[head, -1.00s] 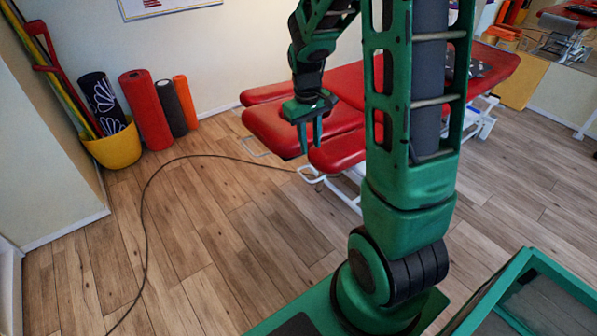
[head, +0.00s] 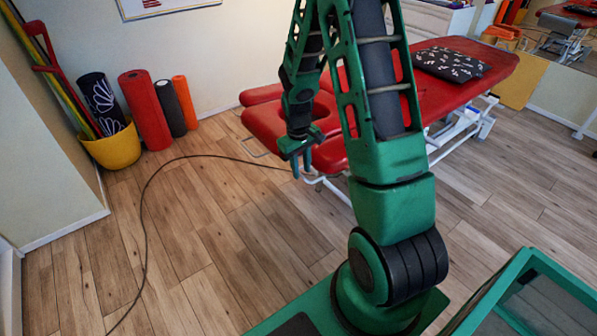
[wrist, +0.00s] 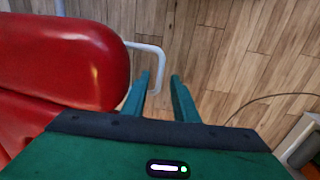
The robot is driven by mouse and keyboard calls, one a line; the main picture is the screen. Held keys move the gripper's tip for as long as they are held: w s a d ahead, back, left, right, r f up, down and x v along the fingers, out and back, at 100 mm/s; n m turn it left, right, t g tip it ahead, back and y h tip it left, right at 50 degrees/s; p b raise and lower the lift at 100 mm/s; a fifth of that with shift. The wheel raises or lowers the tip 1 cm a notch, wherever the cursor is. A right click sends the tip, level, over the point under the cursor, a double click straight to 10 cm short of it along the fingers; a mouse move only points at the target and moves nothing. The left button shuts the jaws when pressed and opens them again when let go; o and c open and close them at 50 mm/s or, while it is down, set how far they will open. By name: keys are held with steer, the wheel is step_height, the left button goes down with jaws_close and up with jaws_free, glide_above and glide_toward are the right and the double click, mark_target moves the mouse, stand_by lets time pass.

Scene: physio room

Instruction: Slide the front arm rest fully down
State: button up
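The front arm rest (head: 332,156) is a red padded piece at the near left end of the treatment table, partly hidden by my arm in the head view. A red pad, apparently this arm rest, fills the upper left of the wrist view (wrist: 70,60). My gripper (head: 302,170) points down just left of the arm rest's end in the head view. In the wrist view its two fingers (wrist: 160,92) are apart with only floor and part of a white tube between them. It holds nothing, and I see no clear contact with the pad.
The red table top (head: 485,62) with a dark patterned cushion (head: 450,65) extends right. A white frame tube (wrist: 152,62) passes near my fingers. A black cable (head: 150,190) crosses the floor. A yellow bucket (head: 115,148) and rolled mats (head: 146,110) stand left. The left floor is mostly clear.

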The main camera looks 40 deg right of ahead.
steer(key=shift+f, duration=0.55)
jaws_close()
stand_by(1.0)
